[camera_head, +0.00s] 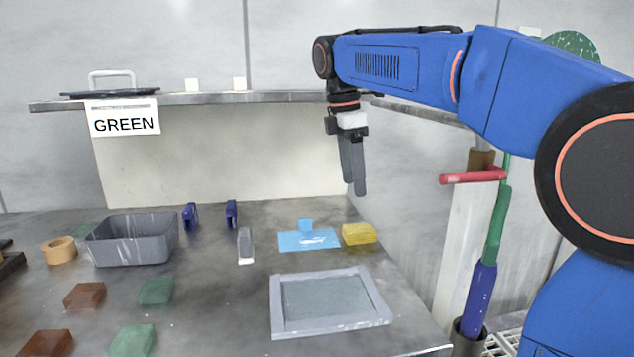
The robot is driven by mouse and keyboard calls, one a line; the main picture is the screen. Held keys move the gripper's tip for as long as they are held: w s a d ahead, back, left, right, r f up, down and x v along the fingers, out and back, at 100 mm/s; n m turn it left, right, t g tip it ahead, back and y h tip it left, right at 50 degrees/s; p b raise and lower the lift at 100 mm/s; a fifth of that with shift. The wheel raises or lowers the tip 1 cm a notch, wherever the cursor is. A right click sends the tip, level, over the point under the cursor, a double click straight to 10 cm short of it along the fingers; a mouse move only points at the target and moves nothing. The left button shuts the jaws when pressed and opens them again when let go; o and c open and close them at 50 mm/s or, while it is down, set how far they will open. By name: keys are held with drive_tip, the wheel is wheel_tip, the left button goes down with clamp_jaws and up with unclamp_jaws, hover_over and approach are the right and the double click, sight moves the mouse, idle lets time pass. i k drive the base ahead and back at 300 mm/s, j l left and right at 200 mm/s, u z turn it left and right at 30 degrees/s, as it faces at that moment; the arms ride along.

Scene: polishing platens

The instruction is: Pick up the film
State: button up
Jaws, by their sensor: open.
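The film appears to be the light blue sheet (297,241) lying flat on the grey worktop, with a small blue tab standing up at its back edge. A whitish glare or mark shows on its surface. My gripper (354,188) points down, open and empty, in the air above the worktop. In the picture it is above and to the right of the blue sheet, apart from it.
A yellow sponge-like block (359,234) sits just right of the sheet. A grey framed plate (330,299) lies in front. A grey bin (133,240), blue clips and coloured blocks are on the left. A shelf (210,98) with a GREEN sign runs behind.

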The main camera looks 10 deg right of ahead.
sight(307, 238)
drive_tip(key=k+j, duration=0.3)
drive_tip(key=k, duration=0.15)
drive_tip(key=k+j, duration=0.3)
drive_tip(key=k, duration=0.15)
